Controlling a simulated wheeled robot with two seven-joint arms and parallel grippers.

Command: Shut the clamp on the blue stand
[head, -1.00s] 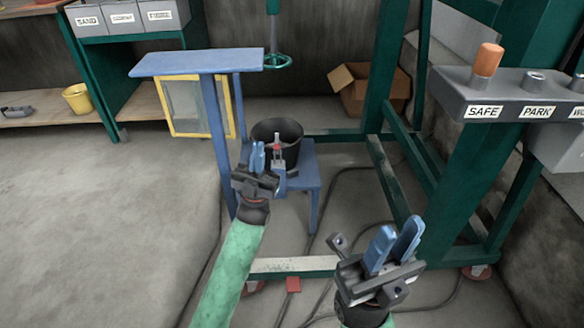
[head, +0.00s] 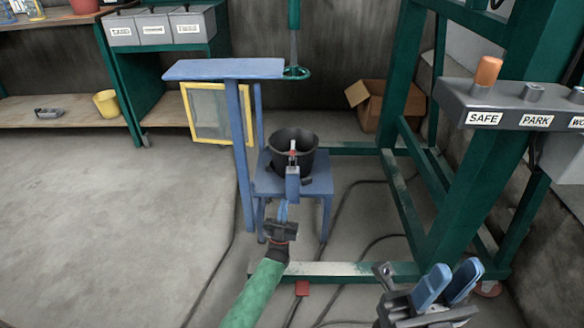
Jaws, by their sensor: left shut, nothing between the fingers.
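The blue stand (head: 265,182) is a low stool-like frame at the middle, with a black bucket (head: 280,144) on it. My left gripper (head: 283,211) is shut and empty, just below and in front of the blue block; contact cannot be made out. My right gripper (head: 448,285) is at the bottom right, its blue fingers apart with nothing between them, far from the clamp.
A blue raised shelf (head: 225,69) rises left of the bucket, with a yellow-edged panel (head: 215,112) behind. A green frame (head: 470,190) and a grey panel with SAFE and PARK labels (head: 505,110) stand right. Cables lie on the floor; the left floor is clear.

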